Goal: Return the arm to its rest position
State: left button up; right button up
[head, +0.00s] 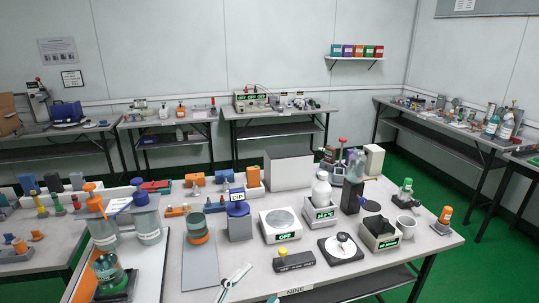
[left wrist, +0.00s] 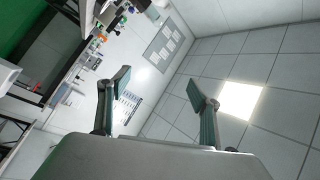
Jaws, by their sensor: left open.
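My left gripper (head: 236,276) shows small at the bottom edge of the head view, in front of the near table's front edge. In the left wrist view its two fingers (left wrist: 158,88) stand wide apart with nothing between them. Behind them are the wall and the tiled ceiling with a bright light panel, so the wrist camera looks upward and is tilted. The gripper touches no object that I can see. My right gripper is in neither view.
The near table (head: 428,243) carries several testers, a round-plate scale (head: 280,220), a white bottle (head: 321,188), a black dial device (head: 341,247) and a white mug (head: 405,227). An orange-capped bottle (head: 444,217) stands near its right edge. Green floor (head: 493,240) is clear at right.

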pick_arm(q)
jog(key=s+a+f+n+y, duration=0.2)
jog(key=a+f+n+y, duration=0.25)
jog(key=f, duration=0.35)
jog(key=s+a+f+n+y, duration=0.2)
jog(key=a+f+n+y, duration=0.25)
jog(key=f, duration=0.35)
jog(key=s+a+f+n+g+y, duration=0.2)
jog(key=s+a+f+n+g, duration=0.3)
jog(key=s+a+f, duration=0.3)
jog(key=s+f+n, duration=0.1)
jog(key=s+f, duration=0.2)
jog(key=f, duration=0.1)
jog(key=shift+f, duration=0.35)
